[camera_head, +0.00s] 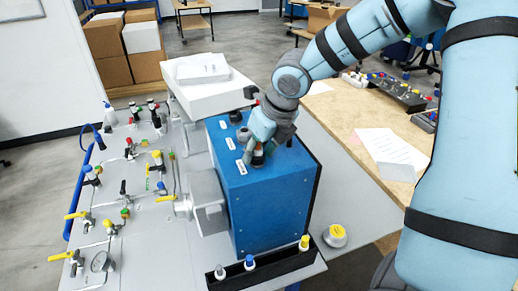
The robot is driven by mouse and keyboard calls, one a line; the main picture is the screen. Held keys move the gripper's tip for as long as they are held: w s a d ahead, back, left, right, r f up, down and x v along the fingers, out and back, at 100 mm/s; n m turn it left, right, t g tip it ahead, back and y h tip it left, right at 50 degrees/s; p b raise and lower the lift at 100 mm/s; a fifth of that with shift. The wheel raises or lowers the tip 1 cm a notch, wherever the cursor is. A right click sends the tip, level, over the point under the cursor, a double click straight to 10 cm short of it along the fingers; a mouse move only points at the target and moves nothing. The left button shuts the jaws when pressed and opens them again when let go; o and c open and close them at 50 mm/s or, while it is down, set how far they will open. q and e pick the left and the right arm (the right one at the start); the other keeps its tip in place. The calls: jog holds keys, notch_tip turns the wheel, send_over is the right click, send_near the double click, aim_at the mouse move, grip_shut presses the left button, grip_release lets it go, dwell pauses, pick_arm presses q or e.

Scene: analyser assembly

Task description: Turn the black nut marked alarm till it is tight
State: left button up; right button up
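A blue box (262,195) stands on the bench in the middle. Its top carries a row of black nuts, each near a small white label too small to read. The far nut (236,117) and the middle nut (243,134) are uncovered. My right gripper (258,154) points down at the near end of the row, with its fingers on either side of the near black nut (258,158). That nut is partly hidden, and I cannot tell whether the fingers press on it. My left gripper is not in view.
A grey panel (140,215) with valves, pipes and a gauge lies to the left. A black rack (265,268) with several capped bottles stands in front. A yellow-topped round container (335,236) is at right. A white box (208,93) stands behind.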

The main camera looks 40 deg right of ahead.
jog(key=shift+o, duration=0.4)
jog(key=v, duration=0.7)
jog(key=shift+s+r, duration=0.1)
jog(key=shift+r, duration=0.1)
jog(key=shift+c, duration=0.2)
